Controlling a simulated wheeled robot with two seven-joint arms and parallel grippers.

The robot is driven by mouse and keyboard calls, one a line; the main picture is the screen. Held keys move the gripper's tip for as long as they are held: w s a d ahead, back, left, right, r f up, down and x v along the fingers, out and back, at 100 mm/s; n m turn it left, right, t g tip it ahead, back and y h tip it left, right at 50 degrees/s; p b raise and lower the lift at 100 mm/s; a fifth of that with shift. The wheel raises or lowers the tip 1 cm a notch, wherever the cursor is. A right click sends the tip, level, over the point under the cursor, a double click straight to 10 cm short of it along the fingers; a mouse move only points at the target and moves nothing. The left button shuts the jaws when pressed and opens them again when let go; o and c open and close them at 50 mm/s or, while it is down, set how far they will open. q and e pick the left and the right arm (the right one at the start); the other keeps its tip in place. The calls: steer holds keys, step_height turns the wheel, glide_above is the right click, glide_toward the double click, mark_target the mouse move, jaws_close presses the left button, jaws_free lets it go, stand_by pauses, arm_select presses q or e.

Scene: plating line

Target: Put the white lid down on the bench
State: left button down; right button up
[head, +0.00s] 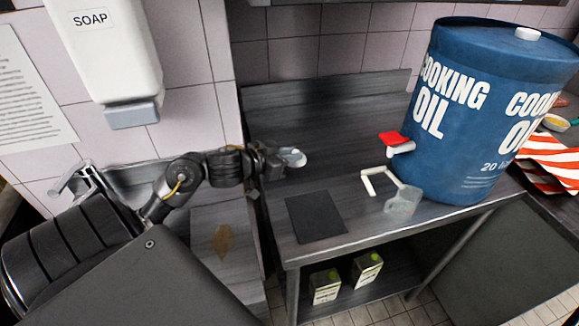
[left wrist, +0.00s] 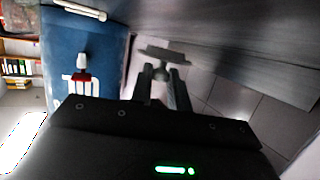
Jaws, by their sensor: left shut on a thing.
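The white lid (head: 293,157) is at the tip of my left gripper (head: 273,162), over the back left part of the dark metal bench (head: 345,135) in the head view. In the left wrist view the two fingers (left wrist: 161,92) are shut on the knob of the lid (left wrist: 166,53), whose plate shows edge-on beyond the fingertips. The lid looks held above the bench, but the gap is hard to judge. My right gripper is in neither view.
A blue cooking oil drum (head: 440,120) with a red tap (head: 393,140) stands at the bench's right. A clear jug (head: 403,200) and a white angled piece (head: 368,183) lie before it. A black mat (head: 315,217) lies at the front left. The bench middle is clear.

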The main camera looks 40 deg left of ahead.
arm_select(q)
steer(key=f, duration=0.1)
steer(key=f+b, duration=0.1)
steer(key=f, duration=0.1)
steer(key=shift+a+f, duration=0.25)
steer(key=shift+a, duration=0.15)
steer(key=shift+f, duration=0.25)
steer(key=shift+f, duration=0.1)
steer(key=shift+f, duration=0.1)
steer(key=c, duration=1.3)
jaws_free()
steer(key=shift+r, duration=0.3)
steer(key=v, duration=0.7)
steer(key=shift+s, duration=0.2)
